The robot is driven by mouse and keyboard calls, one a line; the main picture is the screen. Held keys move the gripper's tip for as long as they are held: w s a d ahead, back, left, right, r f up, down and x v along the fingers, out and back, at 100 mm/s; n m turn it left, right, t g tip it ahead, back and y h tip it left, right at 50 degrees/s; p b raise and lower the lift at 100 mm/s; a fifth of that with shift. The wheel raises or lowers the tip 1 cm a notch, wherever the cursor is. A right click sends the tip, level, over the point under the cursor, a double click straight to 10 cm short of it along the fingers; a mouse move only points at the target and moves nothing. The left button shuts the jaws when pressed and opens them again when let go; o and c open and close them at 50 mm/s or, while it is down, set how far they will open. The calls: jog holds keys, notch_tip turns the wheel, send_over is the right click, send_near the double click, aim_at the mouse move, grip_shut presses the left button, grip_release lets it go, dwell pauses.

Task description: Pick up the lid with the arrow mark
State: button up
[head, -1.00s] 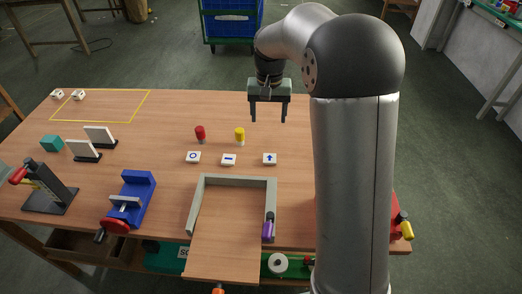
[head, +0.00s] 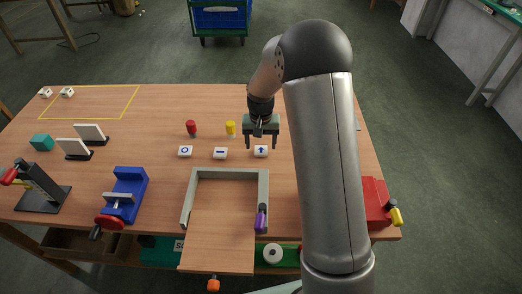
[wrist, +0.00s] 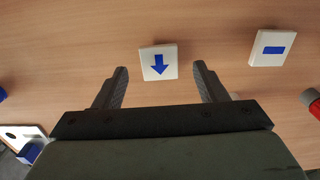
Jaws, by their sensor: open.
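The lid with the arrow mark (head: 261,151) is a small white square with a blue arrow, lying flat on the wooden table. In the wrist view the arrow lid (wrist: 158,63) shows just beyond the fingertips, roughly centred between them. My gripper (head: 261,146) is open and empty, close above the arrow lid in the head view. Its two fingers also show in the wrist view (wrist: 160,72), apart with bare table between them. A lid with a bar mark (head: 220,153) and a lid with a ring mark (head: 185,152) lie to the left; the bar lid shows in the wrist view (wrist: 272,47).
A yellow stamp (head: 230,129) and a red one (head: 191,128) stand behind the lids. A grey U-shaped frame (head: 228,174) with a purple clamp lies in front. A blue vise (head: 125,193) is at left. The table right of the yellow outline (head: 137,88) is clear.

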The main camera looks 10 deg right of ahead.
aim_at(261, 151)
jog(key=shift+f, duration=1.25)
jog(key=c, duration=1)
jog(key=shift+c, duration=0.2)
